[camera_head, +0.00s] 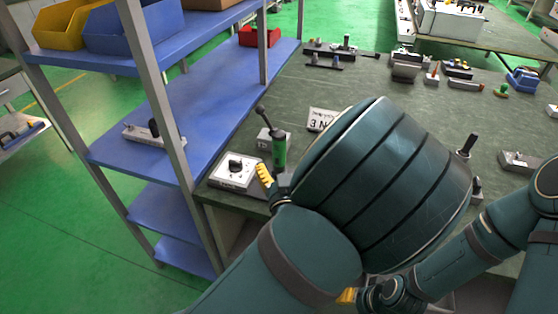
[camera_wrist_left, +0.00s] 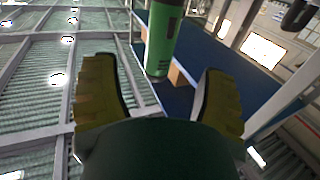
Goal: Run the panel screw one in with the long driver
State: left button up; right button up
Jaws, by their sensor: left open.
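A green and black handled tool (camera_head: 279,152), which looks like the driver, stands upright near the left edge of the green worktop. Its green handle (camera_wrist_left: 163,40) also shows in the left wrist view, between and just beyond my fingers. My left gripper (camera_head: 267,180) is open beside the handle; its yellow fingers (camera_wrist_left: 156,72) are apart with nothing clamped between them. A white panel box (camera_head: 235,172) with a black knob lies just left of it. I cannot make out panel screw one. My right gripper (camera_head: 347,296) shows only a yellow fingertip low in the head view.
A blue shelf rack (camera_head: 210,95) stands close on the left, with its post near the panel box. Several small tools line the worktop's far side.

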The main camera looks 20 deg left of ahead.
aim_at(279, 152)
pick_arm(q)
jog(key=x, duration=0.7)
jog(key=shift+w+a+r+b, duration=0.1)
jog(key=shift+w+r+b, duration=0.15)
jog(key=shift+b, duration=0.1)
grip_shut()
